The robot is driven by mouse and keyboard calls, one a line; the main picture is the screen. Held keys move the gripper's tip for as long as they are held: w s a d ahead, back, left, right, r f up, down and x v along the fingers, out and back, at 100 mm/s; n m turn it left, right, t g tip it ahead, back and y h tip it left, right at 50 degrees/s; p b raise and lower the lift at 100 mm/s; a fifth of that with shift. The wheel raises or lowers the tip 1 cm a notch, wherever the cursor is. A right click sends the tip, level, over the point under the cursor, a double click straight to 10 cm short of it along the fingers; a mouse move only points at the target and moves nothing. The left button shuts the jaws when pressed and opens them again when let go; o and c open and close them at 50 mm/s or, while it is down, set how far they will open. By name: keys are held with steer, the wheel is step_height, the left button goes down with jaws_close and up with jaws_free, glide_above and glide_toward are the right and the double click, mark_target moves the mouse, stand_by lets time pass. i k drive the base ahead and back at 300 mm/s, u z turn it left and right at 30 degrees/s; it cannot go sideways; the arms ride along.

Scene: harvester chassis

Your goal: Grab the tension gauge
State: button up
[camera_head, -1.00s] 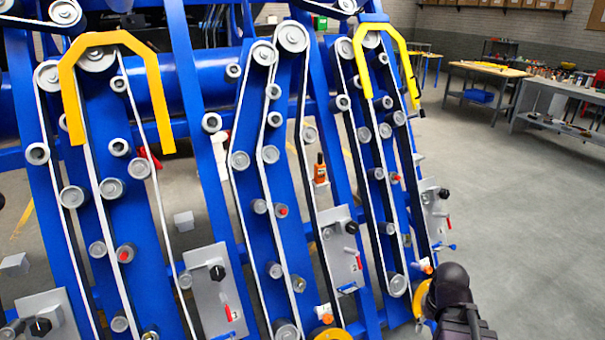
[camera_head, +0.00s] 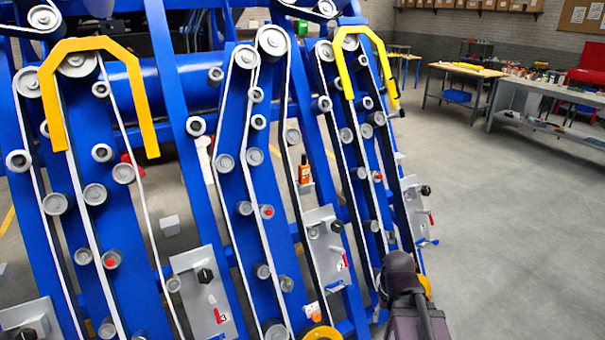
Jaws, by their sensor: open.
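A small orange handheld device with a dark top (camera_head: 304,170), which looks like the tension gauge, stands upright on a small light ledge on the blue harvester chassis (camera_head: 128,185). It is between two belt runs, right of the picture's middle. A dark part of my arm (camera_head: 402,275) shows at the bottom, to the right of and below the device, clear of it in the picture. My gripper's fingers do not show.
Grey plates with black knobs and red levers (camera_head: 326,248) stick out below the device. Yellow guards (camera_head: 100,45) arch over the upper pulleys. Workbenches (camera_head: 545,95) stand at the back right. The grey floor (camera_head: 500,230) on the right is clear.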

mark_target(304, 169)
steer(key=z, duration=0.05)
steer(key=i, duration=1)
steer(key=u, duration=0.05)
